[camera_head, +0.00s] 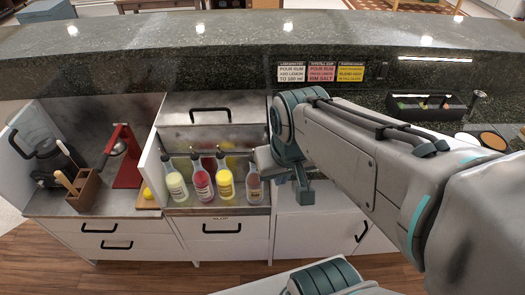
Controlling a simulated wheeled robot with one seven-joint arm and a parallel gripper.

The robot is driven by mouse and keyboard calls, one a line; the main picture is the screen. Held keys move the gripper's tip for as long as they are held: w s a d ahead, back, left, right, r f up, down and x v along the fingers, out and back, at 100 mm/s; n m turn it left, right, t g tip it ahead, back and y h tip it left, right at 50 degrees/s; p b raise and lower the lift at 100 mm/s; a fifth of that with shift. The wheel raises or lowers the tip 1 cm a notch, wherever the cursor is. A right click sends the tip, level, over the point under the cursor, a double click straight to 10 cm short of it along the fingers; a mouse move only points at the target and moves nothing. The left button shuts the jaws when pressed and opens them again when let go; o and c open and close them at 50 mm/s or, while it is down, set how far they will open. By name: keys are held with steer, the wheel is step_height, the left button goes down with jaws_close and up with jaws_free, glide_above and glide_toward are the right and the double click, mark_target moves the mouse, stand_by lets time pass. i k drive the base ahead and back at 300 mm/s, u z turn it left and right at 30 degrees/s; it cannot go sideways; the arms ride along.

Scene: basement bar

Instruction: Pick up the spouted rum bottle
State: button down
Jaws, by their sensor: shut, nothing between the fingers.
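Several spouted bottles stand upright in a row on the steel ledge behind the bar. From left they are a pale yellow-green bottle (176,185), a red bottle (202,184), a yellow bottle (225,185) and a clear-brown bottle (253,187). Their labels are too small to read, so I cannot tell for sure which holds rum; the clear-brown one may be it. My gripper (304,195) hangs just right of the clear-brown bottle, shut and empty. My wrist partly covers the space above that bottle.
A red juicer press (125,165), a wooden utensil box (82,190) and a dark blender (52,162) stand left. A steel lidded bin (212,137) lies behind the bottles. Instruction cards (322,72) hang above. A black caddy (432,108) sits right.

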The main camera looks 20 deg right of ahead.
mark_target(254, 189)
steer(key=u, duration=0.55)
steer(key=k, duration=0.7)
steer(key=u, duration=0.9)
steer(key=k, duration=0.55)
steer(key=u, duration=0.6)
steer(key=i, duration=0.85)
steer(key=z, duration=0.95)
steer(key=i, duration=0.6)
steer(key=z, duration=0.55)
